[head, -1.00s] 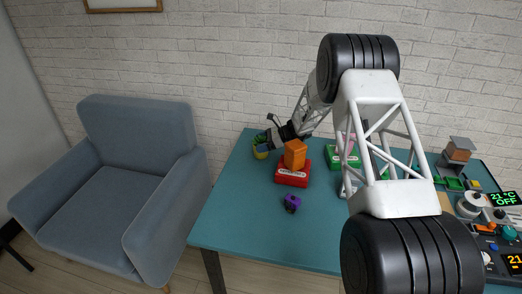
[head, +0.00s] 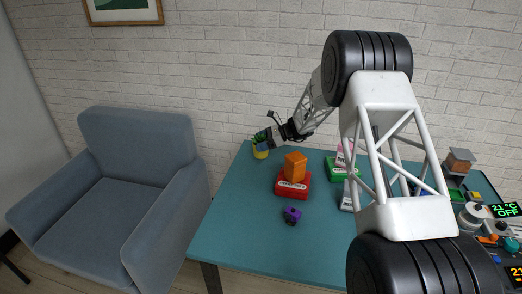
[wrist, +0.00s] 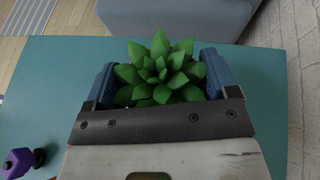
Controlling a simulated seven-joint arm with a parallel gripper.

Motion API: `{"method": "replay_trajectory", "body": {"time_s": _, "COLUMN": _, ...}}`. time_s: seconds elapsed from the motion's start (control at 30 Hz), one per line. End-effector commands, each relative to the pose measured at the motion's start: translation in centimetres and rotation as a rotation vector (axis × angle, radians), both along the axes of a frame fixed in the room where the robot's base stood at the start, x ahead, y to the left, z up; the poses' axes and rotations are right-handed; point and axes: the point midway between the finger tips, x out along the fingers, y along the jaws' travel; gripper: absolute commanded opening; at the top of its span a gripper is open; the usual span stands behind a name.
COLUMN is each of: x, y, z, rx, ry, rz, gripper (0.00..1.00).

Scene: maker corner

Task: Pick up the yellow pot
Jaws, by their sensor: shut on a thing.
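The yellow pot (head: 261,154) is at the far left corner of the teal table in the head view, partly hidden by my gripper (head: 262,141). It holds a green succulent (wrist: 160,72), which fills the space between the two blue fingers of my gripper (wrist: 160,80) in the wrist view. The fingers are shut on the pot from both sides. The pot's body is hidden under the leaves in the wrist view. I cannot tell whether the pot touches the table or is just above it.
An orange block (head: 294,166) sits on a red box (head: 293,187) right of the pot. A purple object (head: 292,215) lies nearer the front. A green box (head: 338,171) and control devices stand further right. A blue-grey armchair (head: 130,190) is beside the table's left edge.

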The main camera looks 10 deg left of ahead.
Motion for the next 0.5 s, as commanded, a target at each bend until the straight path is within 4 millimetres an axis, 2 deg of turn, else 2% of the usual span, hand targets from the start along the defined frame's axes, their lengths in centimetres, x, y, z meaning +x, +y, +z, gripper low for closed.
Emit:
{"method": "replay_trajectory", "body": {"time_s": 0.03, "x": 0.0, "y": 0.0, "z": 0.9, "rx": 0.001, "ry": -0.002, "rz": 0.0, "gripper": 0.47}}
{"method": "replay_trajectory", "body": {"time_s": 0.2, "x": 0.0, "y": 0.0, "z": 2.4, "rx": 0.0, "ry": -0.001, "rz": -0.001, "gripper": 0.47}}
{"method": "replay_trajectory", "body": {"time_s": 0.5, "x": 0.0, "y": 0.0, "z": 3.1, "rx": 0.0, "ry": 0.0, "rz": -0.001, "gripper": 0.47}}
